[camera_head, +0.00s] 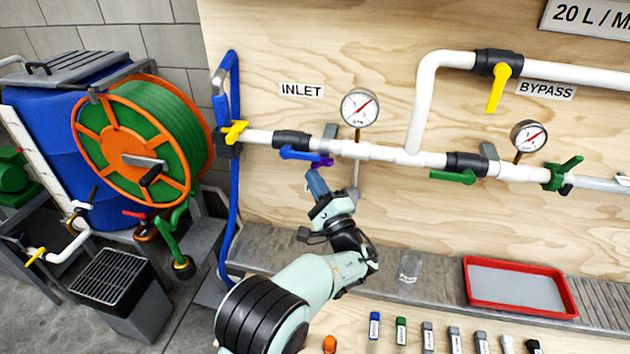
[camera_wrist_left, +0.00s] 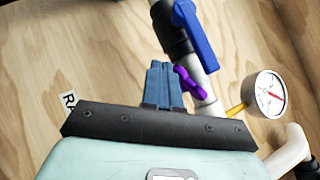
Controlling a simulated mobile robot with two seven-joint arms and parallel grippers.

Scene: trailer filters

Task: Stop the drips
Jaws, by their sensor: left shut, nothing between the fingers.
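The white pipe line (camera_head: 380,153) runs across the plywood board. Near its INLET end is a black valve with a blue lever (camera_head: 300,153), which also shows in the wrist view (camera_wrist_left: 196,32). A small purple handle (camera_head: 322,162) sits just right of it, and the wrist view shows it too (camera_wrist_left: 188,80). My left gripper (camera_head: 314,178) points up just below these handles. Its blue fingers (camera_wrist_left: 158,70) are together and hold nothing. In the wrist view their tips are left of the purple handle, apparently apart from it. No drops are clearly visible. My right gripper is not in view.
A green lever (camera_head: 453,177), yellow bypass lever (camera_head: 497,88) and two gauges sit along the pipes. A clear cup (camera_head: 409,268) and a red tray (camera_head: 520,313) stand on the ledge below. Several small items line the front. A hose reel (camera_head: 100,120) stands left.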

